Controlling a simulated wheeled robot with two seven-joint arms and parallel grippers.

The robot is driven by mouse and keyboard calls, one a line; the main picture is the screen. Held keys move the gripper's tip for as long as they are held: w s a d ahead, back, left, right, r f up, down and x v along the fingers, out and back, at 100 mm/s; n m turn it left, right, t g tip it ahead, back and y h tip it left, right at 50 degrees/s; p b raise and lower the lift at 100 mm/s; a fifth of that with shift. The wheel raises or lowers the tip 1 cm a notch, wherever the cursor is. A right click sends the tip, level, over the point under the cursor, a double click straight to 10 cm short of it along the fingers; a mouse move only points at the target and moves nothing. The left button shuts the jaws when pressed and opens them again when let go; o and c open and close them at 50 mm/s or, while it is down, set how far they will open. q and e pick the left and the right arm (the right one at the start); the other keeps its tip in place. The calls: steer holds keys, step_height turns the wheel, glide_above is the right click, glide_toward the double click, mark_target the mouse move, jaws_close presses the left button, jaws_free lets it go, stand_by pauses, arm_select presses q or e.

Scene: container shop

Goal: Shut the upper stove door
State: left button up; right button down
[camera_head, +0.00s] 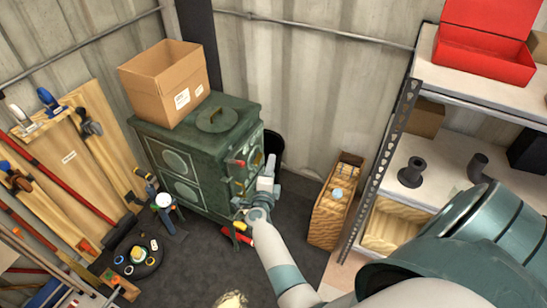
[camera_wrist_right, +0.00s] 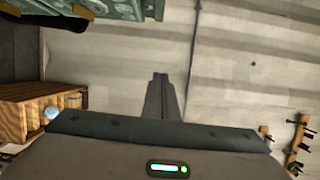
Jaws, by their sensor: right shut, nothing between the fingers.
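The dark green stove (camera_head: 170,140) stands against the back wall, with its door side facing right. The upper stove door (camera_head: 245,166) is on that side, near a red-tipped handle (camera_head: 236,162). I cannot tell whether it stands ajar or flush. My right gripper (camera_head: 267,165) is at the stove's door side, close to the upper door; contact is unclear. Its fingers are together and empty in the right wrist view (camera_wrist_right: 159,82). There a green edge of the stove (camera_wrist_right: 80,7) shows at the top left, apart from the fingertips. My left gripper is not in view.
A cardboard box (camera_head: 165,82) sits on the stove. A dark bin (camera_head: 273,146) stands behind it. A wooden crate (camera_head: 330,215) and a metal shelf (camera_head: 455,82) are to the right. Tools lean at the left. Dark floor (camera_head: 205,265) lies open in front.

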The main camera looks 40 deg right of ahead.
steer(key=shift+s+d+r, duration=0.25)
steer(key=shift+s, duration=0.15)
stand_by(0.4)
steer(key=s+a+f+n+t+y, duration=0.1)
steer(key=a+f+n+t+y, duration=0.1)
steer(key=a+f+n+y, duration=0.55)
steer(key=s+a+f+n+g+y+b, duration=0.15)
steer(key=s+a+f+n, duration=0.3)
steer(key=f, duration=0.45)
steer(key=s+a+f+n+g+y, duration=0.1)
steer(key=s+a+f+n+y, duration=0.2)
steer(key=s+f, duration=0.45)
steer(key=s+a+f+n+g, duration=0.1)
steer(key=s+a+f+n, duration=0.35)
steer(key=f, duration=0.65)
steer(key=s+a+f+n+g+y+b, duration=0.1)
steer(key=s+f+n+g, duration=0.15)
steer(key=s+f, duration=0.5)
steer(key=s+a+f+n+g, duration=0.1)
steer(key=s+f+n+g, duration=0.2)
steer(key=s, duration=0.7)
steer(key=s+d+f+n+g, duration=0.1)
steer(key=s+f+n+g, duration=0.1)
steer(key=s, duration=0.8)
steer(key=s+d+f+n+g, duration=0.2)
steer(key=s+f+n, duration=0.1)
steer(key=s, duration=0.8)
steer(key=shift+d+f+b, duration=0.2)
steer(key=shift+f+b, duration=0.25)
steer(key=shift+f, duration=0.3)
